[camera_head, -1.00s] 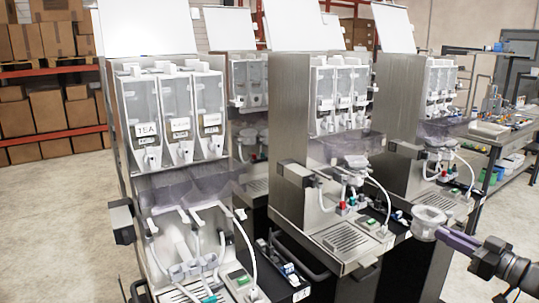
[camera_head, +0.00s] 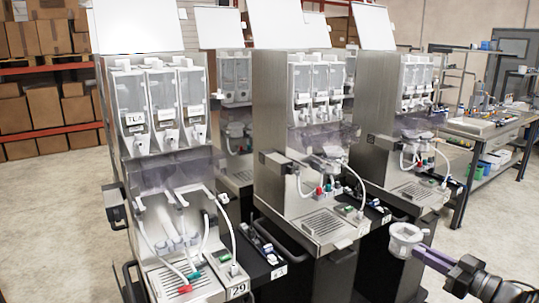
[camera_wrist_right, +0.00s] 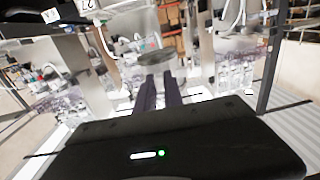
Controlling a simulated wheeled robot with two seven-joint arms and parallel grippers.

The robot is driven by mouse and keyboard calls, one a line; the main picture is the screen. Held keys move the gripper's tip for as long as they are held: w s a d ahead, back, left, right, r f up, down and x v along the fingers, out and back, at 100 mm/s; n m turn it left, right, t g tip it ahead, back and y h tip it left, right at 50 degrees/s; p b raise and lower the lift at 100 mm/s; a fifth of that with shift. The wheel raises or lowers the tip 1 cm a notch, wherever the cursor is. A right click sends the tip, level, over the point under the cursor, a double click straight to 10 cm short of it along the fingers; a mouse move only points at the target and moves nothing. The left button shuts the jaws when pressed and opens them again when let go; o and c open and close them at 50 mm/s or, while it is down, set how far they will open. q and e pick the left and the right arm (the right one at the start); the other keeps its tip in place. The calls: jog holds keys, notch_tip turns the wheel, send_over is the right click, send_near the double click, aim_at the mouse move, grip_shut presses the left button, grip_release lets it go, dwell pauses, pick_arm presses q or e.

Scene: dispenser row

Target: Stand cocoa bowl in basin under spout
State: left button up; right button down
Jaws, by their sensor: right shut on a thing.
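A white bowl (camera_head: 405,237) is held at the end of my right gripper (camera_head: 424,252), whose purple fingers are shut on it. It hangs in the air in front of the right-hand dispensers, clear of them. In the right wrist view the fingers (camera_wrist_right: 160,90) reach up to the bowl, whose grey underside or rim (camera_wrist_right: 157,57) shows blurred. Dispensers with spouts and grated basins stand in a row: the nearest basin grate (camera_head: 172,280), the middle one (camera_head: 322,221) and the right one (camera_head: 417,190). I cannot tell which spout is for cocoa. My left gripper is not in view.
White hoses and bar handles (camera_head: 283,232) stick out in front. A workbench (camera_head: 480,130) stands at the right. Shelves of cardboard boxes (camera_head: 45,110) are at the back left.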

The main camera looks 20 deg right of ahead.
jog(key=w+a+f+n+g+y, duration=0.1)
jog(key=w+a+f+n+y, duration=0.15)
jog(key=a+f, duration=0.6)
jog(key=s+a+f+n+g+y, duration=0.2)
jog(key=a+f+y, duration=0.1)
jog(key=a, duration=1.1)
jog(key=s+a+f+n+g+y, duration=0.2)
jog(key=a+f+g+y, duration=0.1)
jog(key=a, duration=1)
jog(key=shift+a+f+n+g, duration=0.3)
jog(key=shift+a+f+n, duration=0.05)
jog(key=shift+f, duration=0.55)
jog(key=shift+r, duration=0.1)
jog(key=w+d+r+m+t+h, duration=0.4)
jog(key=w+d+m+t+h, duration=0.5)
jog(key=w+h, duration=0.35)
jog(key=a+m+g+h, duration=0.1)
jog(key=a+m, duration=0.1)
jog(key=a, duration=0.7)
jog(key=shift+r+h, duration=0.3)
jog(key=shift+h, duration=0.1)
